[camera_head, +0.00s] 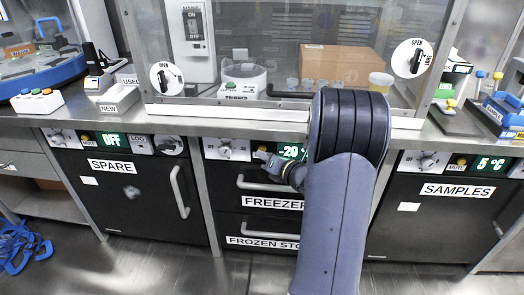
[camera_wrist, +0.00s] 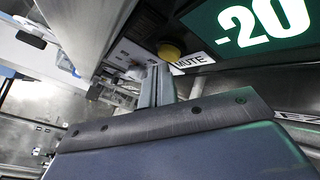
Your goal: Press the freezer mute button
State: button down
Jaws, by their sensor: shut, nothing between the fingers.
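The freezer (camera_head: 273,204) is the middle under-counter unit, with a lit -20 display (camera_head: 289,151) on its top panel. The wrist view shows that display (camera_wrist: 262,22) large, with a white MUTE label (camera_wrist: 193,63) beside it. The yellow mute button (camera_wrist: 169,50) is just above and left of the label. My gripper (camera_head: 260,156) is shut and empty, in front of the freezer panel left of the display. In the wrist view its fingertips (camera_wrist: 161,72) are close to the button, just below it. I cannot tell whether they touch it.
The freezer's upper handle (camera_head: 275,187) sticks out below my gripper. The spare unit (camera_head: 128,190) reads OFF at left; the samples unit (camera_head: 440,222) reads 5 °C at right. The steel counter edge (camera_head: 240,130) overhangs the panels. Blue cable-like items (camera_head: 22,245) lie on the floor.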

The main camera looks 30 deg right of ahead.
jog(key=shift+s+a, duration=0.2)
jog(key=shift+s, duration=0.1)
jog(key=shift+s+a+b, duration=0.2)
jog(key=shift+s+a, duration=0.55)
jog(key=shift+s, duration=0.3)
jog(key=shift+s+a+b, duration=0.15)
jog(key=shift+s+a, duration=0.55)
jog(key=shift+s, duration=0.35)
jog(key=shift+w+d, duration=0.1)
jog(key=shift+w, duration=0.05)
jog(key=s+a, duration=0.2)
jog(key=s, duration=0.1)
jog(key=shift+s+a, duration=0.15)
jog(key=shift+s, duration=0.05)
